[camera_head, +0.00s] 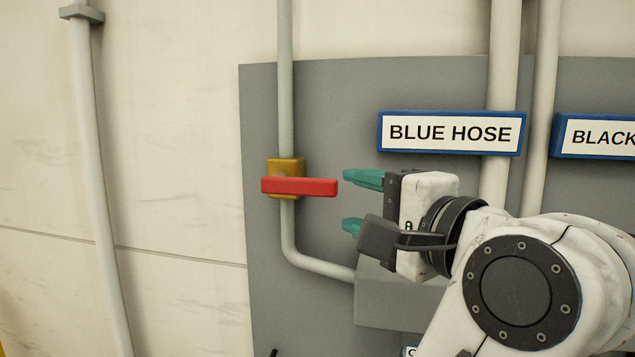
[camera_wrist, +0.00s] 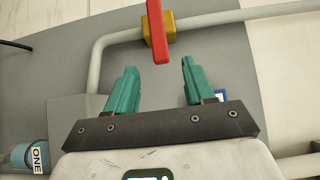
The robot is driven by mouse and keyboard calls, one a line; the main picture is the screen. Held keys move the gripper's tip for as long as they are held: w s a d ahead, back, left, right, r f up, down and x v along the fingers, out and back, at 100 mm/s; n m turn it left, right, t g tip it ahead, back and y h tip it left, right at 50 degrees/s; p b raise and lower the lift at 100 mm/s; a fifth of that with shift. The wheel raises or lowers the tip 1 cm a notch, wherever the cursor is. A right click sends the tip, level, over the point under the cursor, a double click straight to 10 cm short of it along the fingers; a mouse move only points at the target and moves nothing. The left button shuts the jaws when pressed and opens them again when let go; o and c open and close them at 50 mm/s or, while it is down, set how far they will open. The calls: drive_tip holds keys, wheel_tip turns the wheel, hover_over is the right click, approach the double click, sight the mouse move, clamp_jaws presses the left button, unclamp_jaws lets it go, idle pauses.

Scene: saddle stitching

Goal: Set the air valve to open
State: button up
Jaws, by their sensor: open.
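The air valve has a red handle (camera_head: 300,186) on a yellow body (camera_head: 286,165), set in a grey vertical pipe. The handle lies level, across the pipe, and reaches to the right. My gripper (camera_head: 355,204) is just right of the handle's free end, with its teal fingers pointing left, apart and empty. In the wrist view the red handle (camera_wrist: 157,30) and yellow body (camera_wrist: 171,27) show ahead, above the gap between the open fingers (camera_wrist: 156,80). The handle does not touch the fingers.
A grey panel (camera_head: 262,250) backs the valve. The pipe (camera_head: 318,265) bends right below it. A "BLUE HOSE" sign (camera_head: 450,132) and a "BLACK" sign (camera_head: 600,137) are at right. Another pipe (camera_head: 95,180) runs down the left wall. A "ONE" label (camera_wrist: 38,158) shows at lower left in the wrist view.

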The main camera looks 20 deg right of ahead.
sight(319, 190)
drive_tip(key=w+p, duration=0.2)
drive_tip(key=w, duration=0.1)
drive_tip(key=w+a+p, duration=0.1)
drive_tip(key=w+p, duration=0.2)
drive_tip(key=w, duration=0.1)
drive_tip(key=w+p, duration=0.2)
drive_tip(key=w, duration=0.1)
drive_tip(key=shift+w+a+f+p, duration=0.1)
drive_tip(key=shift+w+a+p, duration=0.2)
drive_tip(key=shift+a, duration=0.1)
drive_tip(key=shift+s, duration=0.1)
clamp_jaws()
idle(0.3)
